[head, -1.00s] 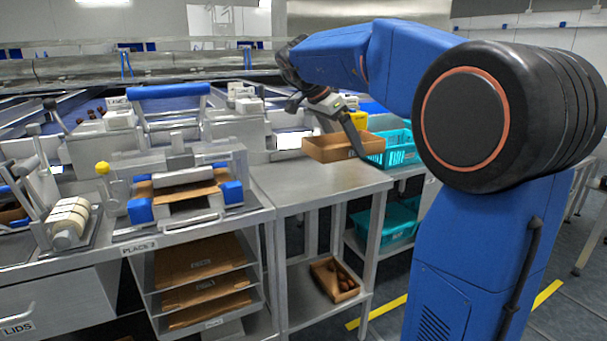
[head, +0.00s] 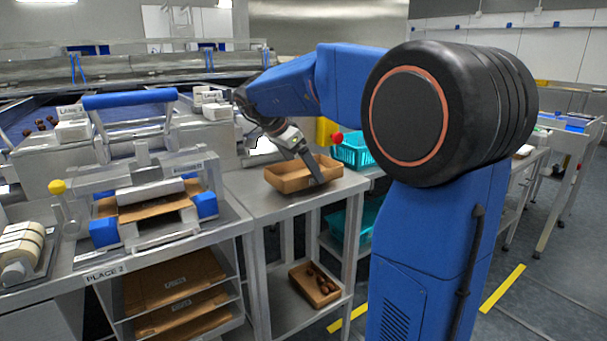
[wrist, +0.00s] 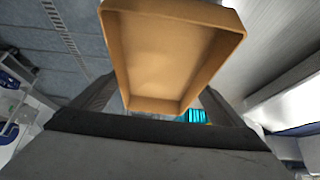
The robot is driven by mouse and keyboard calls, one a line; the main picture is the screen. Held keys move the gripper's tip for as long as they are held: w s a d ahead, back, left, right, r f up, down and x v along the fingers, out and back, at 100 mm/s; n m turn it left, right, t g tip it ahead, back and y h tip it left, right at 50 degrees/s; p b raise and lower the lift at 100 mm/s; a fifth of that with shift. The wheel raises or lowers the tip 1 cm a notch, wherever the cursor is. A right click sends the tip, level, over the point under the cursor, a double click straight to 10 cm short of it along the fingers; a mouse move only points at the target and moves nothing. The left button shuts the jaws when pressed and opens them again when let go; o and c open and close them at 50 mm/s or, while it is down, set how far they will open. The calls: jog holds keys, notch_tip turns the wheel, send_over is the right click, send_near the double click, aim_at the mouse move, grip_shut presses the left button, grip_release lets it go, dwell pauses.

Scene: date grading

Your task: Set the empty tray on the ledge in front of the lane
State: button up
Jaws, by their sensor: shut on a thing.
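The empty brown tray (head: 285,184) is over the right part of the small steel table (head: 235,188) in the head view. I cannot tell whether its underside touches the table top. My gripper (head: 311,166) is shut on the tray, and one dark finger shows against its near side. In the wrist view the tray (wrist: 160,50) shows its bare inside between my gripper's fingers (wrist: 155,100). White lane units with small labels (head: 73,122) stand behind the benches at left; I cannot tell which surface is the ledge.
A second brown tray (head: 328,300) holding dark dates sits on the table's lower shelf. Turquoise crates (head: 352,150) stand to the right, near a red button on a yellow post (head: 326,132). A press with blue blocks (head: 150,200) stands on the left bench.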

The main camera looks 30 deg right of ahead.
jog(key=shift+f, duration=1)
jog(key=shift+f, duration=0.1)
jog(key=o, duration=0.7)
